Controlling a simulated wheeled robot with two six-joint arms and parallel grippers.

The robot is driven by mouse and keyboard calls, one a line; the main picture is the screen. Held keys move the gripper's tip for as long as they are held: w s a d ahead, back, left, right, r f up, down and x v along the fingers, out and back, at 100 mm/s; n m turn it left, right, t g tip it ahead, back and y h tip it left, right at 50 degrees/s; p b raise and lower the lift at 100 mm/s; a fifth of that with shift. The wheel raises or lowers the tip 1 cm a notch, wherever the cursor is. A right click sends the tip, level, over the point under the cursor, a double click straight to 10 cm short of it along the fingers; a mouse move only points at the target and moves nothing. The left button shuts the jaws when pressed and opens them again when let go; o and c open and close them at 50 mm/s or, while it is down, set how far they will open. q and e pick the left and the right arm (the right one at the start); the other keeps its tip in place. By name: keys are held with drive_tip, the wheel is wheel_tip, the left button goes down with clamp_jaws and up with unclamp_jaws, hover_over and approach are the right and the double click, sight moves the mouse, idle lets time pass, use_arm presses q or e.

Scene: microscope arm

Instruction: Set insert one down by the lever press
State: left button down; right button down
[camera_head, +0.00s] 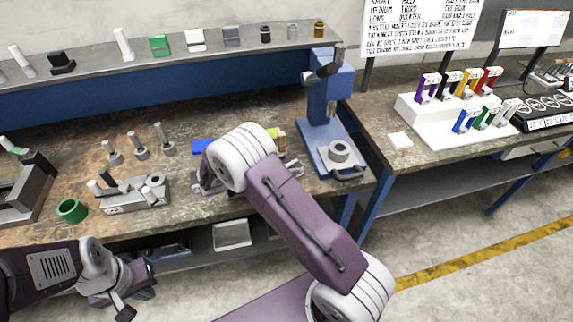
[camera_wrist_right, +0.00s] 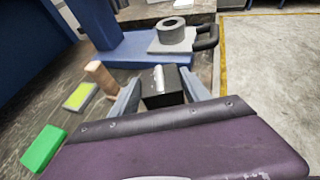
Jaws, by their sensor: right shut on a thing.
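The blue lever press (camera_head: 328,110) stands at the right end of the workbench, with a grey ring-shaped seat (camera_head: 340,150) on its base. The seat also shows in the right wrist view (camera_wrist_right: 171,31). My right gripper (camera_wrist_right: 163,86) is shut on a dark block with a pale top strip (camera_wrist_right: 164,92), likely insert one, close in front of the press base. Whether the block touches the bench is unclear. In the head view my right arm hides most of this gripper. My left gripper (camera_head: 128,292) hangs low in front of the bench, away from the press; its fingers are unclear.
A metal fixture (camera_head: 133,195) and green cup (camera_head: 72,210) are further left. The second table (camera_head: 430,150) stands right of the press.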

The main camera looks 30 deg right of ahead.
drive_tip(key=shift+f, duration=1.45)
drive_tip(key=shift+f, duration=0.15)
drive_tip(key=c, duration=0.5)
unclamp_jaws()
